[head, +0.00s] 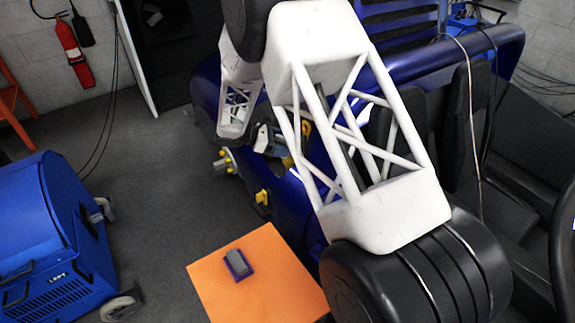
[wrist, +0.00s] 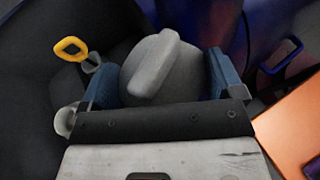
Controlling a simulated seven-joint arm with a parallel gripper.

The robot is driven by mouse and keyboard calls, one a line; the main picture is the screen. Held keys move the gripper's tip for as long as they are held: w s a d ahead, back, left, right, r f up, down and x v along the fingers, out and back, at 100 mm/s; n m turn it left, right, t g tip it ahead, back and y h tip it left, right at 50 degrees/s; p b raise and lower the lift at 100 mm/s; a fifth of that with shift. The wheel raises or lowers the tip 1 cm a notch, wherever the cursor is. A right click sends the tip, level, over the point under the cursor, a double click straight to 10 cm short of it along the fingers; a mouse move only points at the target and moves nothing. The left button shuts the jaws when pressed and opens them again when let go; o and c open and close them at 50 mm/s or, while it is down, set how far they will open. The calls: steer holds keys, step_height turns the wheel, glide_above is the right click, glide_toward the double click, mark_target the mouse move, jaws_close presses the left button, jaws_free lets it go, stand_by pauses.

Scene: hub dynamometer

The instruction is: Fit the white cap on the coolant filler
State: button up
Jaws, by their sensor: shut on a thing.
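My gripper (wrist: 165,88) is shut on the white cap (wrist: 152,75), which looks light grey here and has a raised grip bar across its top. Blue finger pads press on its left and right sides. In the head view my gripper (head: 268,140) is over the dark blue car's engine area, partly hidden by my arm, and I cannot make out the cap there. The coolant filler cannot be made out in either view. Whether the cap touches anything beneath it is hidden.
A yellow ring handle (wrist: 70,48) stands left of the cap. An orange tabletop (head: 285,272) holds a purple block with a grey top (head: 238,263). A blue machine on wheels (head: 55,235) stands at left. Grey floor (head: 150,180) is open between them.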

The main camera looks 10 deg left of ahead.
steer(key=w+a+f+n+t+y, duration=0.1)
steer(key=w+a+n+t+y, duration=0.3)
steer(key=w+n+y, duration=0.3)
steer(key=w+a+f+n+t+y, duration=0.2)
steer(key=w+a+n+t+y, duration=0.2)
steer(key=w+n+y, duration=0.3)
steer(key=shift+w+a+f+n+t, duration=0.3)
steer(key=shift+w+n+t, duration=0.45)
steer(key=shift+w, duration=2.1)
steer(key=shift+f, duration=0.2)
steer(key=shift+f, duration=2.75)
steer(key=shift+f, duration=0.55)
steer(key=o, duration=0.7)
steer(key=shift+c, duration=0.2)
